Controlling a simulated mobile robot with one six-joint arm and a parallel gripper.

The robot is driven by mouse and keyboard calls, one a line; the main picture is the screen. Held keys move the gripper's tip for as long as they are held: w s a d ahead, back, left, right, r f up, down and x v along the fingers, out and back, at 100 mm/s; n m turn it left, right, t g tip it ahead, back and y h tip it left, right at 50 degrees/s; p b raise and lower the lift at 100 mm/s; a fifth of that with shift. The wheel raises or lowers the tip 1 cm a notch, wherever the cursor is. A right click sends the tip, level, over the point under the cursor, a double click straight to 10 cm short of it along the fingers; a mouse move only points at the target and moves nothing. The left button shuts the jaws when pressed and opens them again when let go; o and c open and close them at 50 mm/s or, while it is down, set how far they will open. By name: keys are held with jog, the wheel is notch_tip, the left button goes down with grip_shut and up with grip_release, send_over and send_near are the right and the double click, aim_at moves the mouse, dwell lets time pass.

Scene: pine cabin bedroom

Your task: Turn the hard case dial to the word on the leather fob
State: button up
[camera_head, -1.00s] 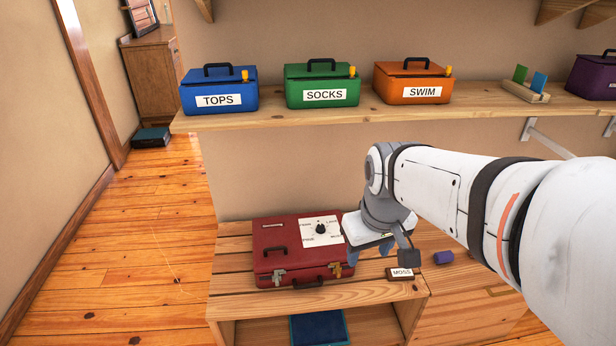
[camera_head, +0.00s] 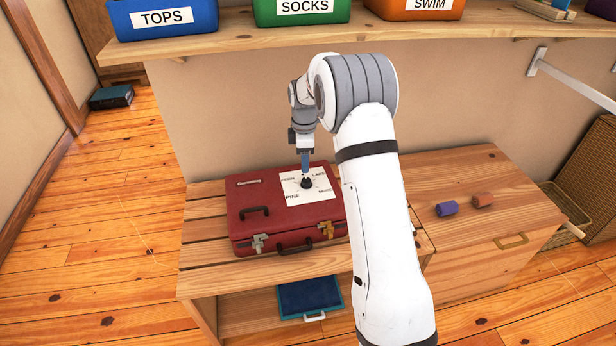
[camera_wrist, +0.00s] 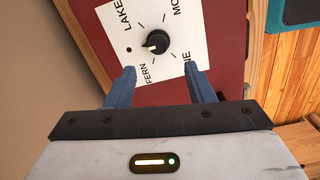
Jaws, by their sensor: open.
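The red hard case (camera_head: 290,225) lies on the slatted bench. On its lid is a white plate (camera_head: 295,194) with words at its corners: FERN, LAKE, PINE and one matching MOSS. The black dial (camera_head: 306,183) sits mid-plate; it also shows in the wrist view (camera_wrist: 157,41), its white mark toward the side with a black dot, between LAKE and FERN. My gripper (camera_head: 305,168) is above the dial, pointing down. In the wrist view, its blue fingers (camera_wrist: 161,82) are apart and empty, the dial beyond their tips. The fob is not visible now; my arm covers that area.
A shelf (camera_head: 240,38) with labelled boxes runs above. A blue tray (camera_head: 310,295) sits below the bench top.

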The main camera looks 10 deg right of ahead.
aim_at(306, 179)
jog(key=shift+w+f, duration=0.1)
jog(key=shift+f, duration=0.45)
notch_tip(306, 179, down, 7)
jog(key=shift+d+b, duration=0.15)
jog(key=shift+b, duration=0.35)
jog(key=c, duration=1)
